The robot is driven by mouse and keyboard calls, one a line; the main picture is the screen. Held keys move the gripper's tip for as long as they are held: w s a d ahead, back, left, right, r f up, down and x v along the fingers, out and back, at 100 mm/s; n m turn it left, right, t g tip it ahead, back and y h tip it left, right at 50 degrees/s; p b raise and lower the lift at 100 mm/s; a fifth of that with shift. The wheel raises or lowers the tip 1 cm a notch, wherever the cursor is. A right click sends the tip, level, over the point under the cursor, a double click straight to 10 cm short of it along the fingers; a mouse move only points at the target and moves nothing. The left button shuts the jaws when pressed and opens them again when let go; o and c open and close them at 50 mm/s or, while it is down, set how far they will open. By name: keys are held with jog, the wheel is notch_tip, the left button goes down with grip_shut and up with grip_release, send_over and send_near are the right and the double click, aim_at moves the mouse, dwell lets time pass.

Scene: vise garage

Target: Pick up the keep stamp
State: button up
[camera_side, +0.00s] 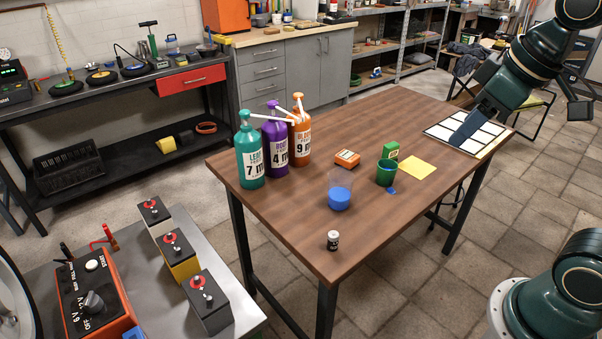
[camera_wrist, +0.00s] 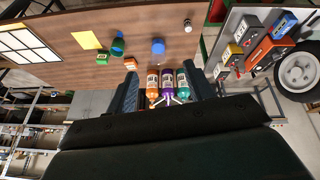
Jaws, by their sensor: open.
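Two small blocks lie on the wooden table: a green block (camera_side: 391,150) with a pale label and an orange block (camera_side: 347,158) with a pale label. Either may be the keep stamp; their lettering is too small to read. In the wrist view the green block (camera_wrist: 102,58) and the orange block (camera_wrist: 131,63) lie beyond my fingers. My gripper (camera_wrist: 165,82) is open and empty, its dark fingers apart at either side of the bottles in the picture. In the side view it hangs over the white grid panel (camera_side: 440,131), right of both blocks.
A green cup (camera_side: 386,173) stands close to the green block, beside a yellow note (camera_side: 418,168). A beaker of blue liquid (camera_side: 341,195), a small black-and-white jar (camera_side: 333,240) and teal (camera_side: 250,160), purple (camera_side: 275,147) and orange (camera_side: 301,140) bottles share the table (camera_side: 290,235).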

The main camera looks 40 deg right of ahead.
jog(key=w+d+r+n+g, duration=0.2)
jog(key=w+d+n, duration=0.3)
jog(key=w, duration=0.8)
jog(key=n+g, duration=0.3)
jog(key=n, duration=0.6)
send_over(392, 144)
notch_tip(392, 144, down, 23)
jog(key=shift+r, duration=0.2)
jog(key=shift+f, duration=0.1)
jog(key=shift+f, duration=4.2)
